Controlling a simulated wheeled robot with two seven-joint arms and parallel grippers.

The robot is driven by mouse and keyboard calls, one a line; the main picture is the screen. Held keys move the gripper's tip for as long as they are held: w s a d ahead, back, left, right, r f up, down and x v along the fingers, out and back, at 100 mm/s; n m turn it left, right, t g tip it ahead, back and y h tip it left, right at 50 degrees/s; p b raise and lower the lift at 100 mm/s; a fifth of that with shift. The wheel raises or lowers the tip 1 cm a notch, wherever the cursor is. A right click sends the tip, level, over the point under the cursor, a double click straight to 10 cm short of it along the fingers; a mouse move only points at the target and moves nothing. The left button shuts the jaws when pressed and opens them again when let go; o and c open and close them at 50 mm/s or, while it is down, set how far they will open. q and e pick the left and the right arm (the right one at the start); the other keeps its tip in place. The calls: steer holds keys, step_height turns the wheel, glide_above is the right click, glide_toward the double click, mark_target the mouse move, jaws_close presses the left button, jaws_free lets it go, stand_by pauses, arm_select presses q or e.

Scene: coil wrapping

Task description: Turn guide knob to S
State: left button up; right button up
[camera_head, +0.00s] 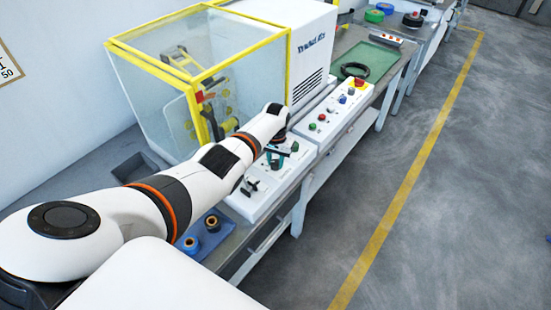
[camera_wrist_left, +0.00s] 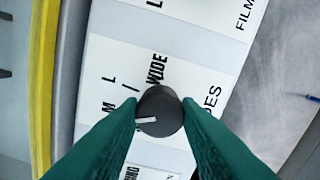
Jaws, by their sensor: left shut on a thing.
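The guide knob (camera_wrist_left: 158,112) is a round black knob on a white label panel. Its white pointer mark faces left in the left wrist view. The letters M and L and the word WIDE show beside it, turned sideways; I cannot see an S. The green fingers of my left gripper (camera_wrist_left: 160,108) are shut on the knob from both sides and cover part of the label. In the head view my left gripper (camera_head: 279,153) is low over the white control panel (camera_head: 249,205). The knob cannot be made out there. My right gripper is not in view.
A clear guard box with a yellow frame (camera_head: 290,65) stands behind the panel. Another panel with colored buttons (camera_head: 320,125) lies to its right. A blue tray (camera_head: 207,236) with rolls lies at the near end. The floor to the right is clear.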

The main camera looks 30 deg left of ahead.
mark_target(276, 162)
arm_select(q)
steer(key=n, duration=0.5)
steer(key=shift+n+p, duration=0.3)
steer(key=shift+p, duration=0.05)
steer(key=shift+n, duration=2.2)
steer(key=o, duration=1)
step_height(276, 162, up, 6)
steer(key=p, duration=0.3)
steer(key=shift+r+p, duration=0.35)
steer(key=shift+r, duration=2.7)
